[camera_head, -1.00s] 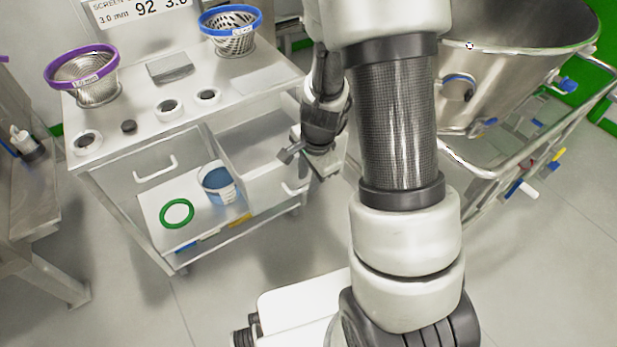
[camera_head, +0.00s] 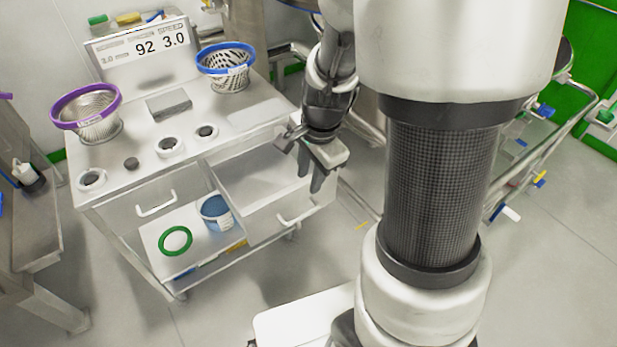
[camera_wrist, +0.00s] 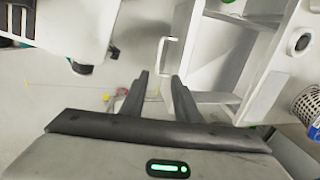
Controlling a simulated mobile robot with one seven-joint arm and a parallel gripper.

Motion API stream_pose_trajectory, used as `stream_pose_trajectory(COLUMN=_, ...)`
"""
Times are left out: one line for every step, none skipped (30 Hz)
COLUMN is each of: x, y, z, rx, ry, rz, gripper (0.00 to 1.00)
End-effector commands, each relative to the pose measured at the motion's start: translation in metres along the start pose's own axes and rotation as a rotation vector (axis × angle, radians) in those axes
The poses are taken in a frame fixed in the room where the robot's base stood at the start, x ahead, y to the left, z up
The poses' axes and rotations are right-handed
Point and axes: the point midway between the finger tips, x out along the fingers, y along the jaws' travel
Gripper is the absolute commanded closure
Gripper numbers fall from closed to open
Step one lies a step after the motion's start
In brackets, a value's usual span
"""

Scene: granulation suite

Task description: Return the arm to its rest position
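My gripper (camera_head: 311,178) hangs at the right end of the steel cart, fingers pointing down, beside the pulled-out drawer. In the wrist view its two dark fingers (camera_wrist: 159,82) stand apart with nothing between them, so it is open and empty. My arm is bent, and its large links fill the right middle of the head view, hiding much of what is behind.
The cart (camera_head: 128,180) carries a purple-rimmed basket (camera_head: 88,113) and a blue-rimmed basket (camera_head: 226,68). Its open drawer (camera_head: 262,178) is close to my gripper. A green ring (camera_head: 175,241) and blue-filled beaker (camera_head: 216,212) sit lower. Floor in front is clear.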

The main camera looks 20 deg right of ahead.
Motion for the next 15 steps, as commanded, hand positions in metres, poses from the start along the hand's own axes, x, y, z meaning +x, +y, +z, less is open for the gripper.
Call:
stream_pose_trajectory(x=-0.0001, y=0.0001, z=0.0000, rx=0.000, ry=0.000, rz=0.000, gripper=0.71)
stream_pose_trajectory(x=0.0000, y=0.0001, z=0.0000, rx=0.000, ry=0.000, rz=0.000, gripper=0.71)
stream_pose_trajectory(x=0.0002, y=0.0001, z=0.0000, rx=0.000, ry=0.000, rz=0.000, gripper=0.71)
stream_pose_trajectory(x=0.0002, y=0.0000, z=0.0000, rx=0.000, ry=0.000, rz=0.000, gripper=0.71)
stream_pose_trajectory(x=0.0002, y=0.0000, z=0.0000, rx=0.000, ry=0.000, rz=0.000, gripper=0.71)
stream_pose_trajectory(x=0.0002, y=0.0000, z=-0.0001, rx=0.000, ry=0.000, rz=0.000, gripper=0.71)
stream_pose_trajectory(x=0.0003, y=-0.0001, z=-0.0001, rx=0.000, ry=0.000, rz=0.000, gripper=0.71)
stream_pose_trajectory(x=0.0003, y=-0.0001, z=-0.0001, rx=-0.001, ry=0.000, rz=0.000, gripper=0.71)
stream_pose_trajectory(x=0.0003, y=-0.0001, z=-0.0001, rx=-0.001, ry=0.000, rz=0.000, gripper=0.71)
stream_pose_trajectory(x=0.0003, y=-0.0001, z=-0.0001, rx=-0.001, ry=0.000, rz=0.000, gripper=0.71)
stream_pose_trajectory(x=0.0003, y=-0.0001, z=-0.0001, rx=-0.001, ry=0.000, rz=0.000, gripper=0.71)
stream_pose_trajectory(x=0.0003, y=-0.0001, z=-0.0001, rx=-0.001, ry=0.000, rz=0.000, gripper=0.71)
stream_pose_trajectory(x=-0.0002, y=-0.0002, z=0.0001, rx=-0.003, ry=0.000, rz=-0.001, gripper=0.71)
stream_pose_trajectory(x=-0.0015, y=-0.0005, z=0.0006, rx=-0.008, ry=-0.001, rz=-0.003, gripper=0.71)
stream_pose_trajectory(x=-0.0052, y=-0.0011, z=0.0021, rx=-0.024, ry=-0.003, rz=-0.009, gripper=0.71)
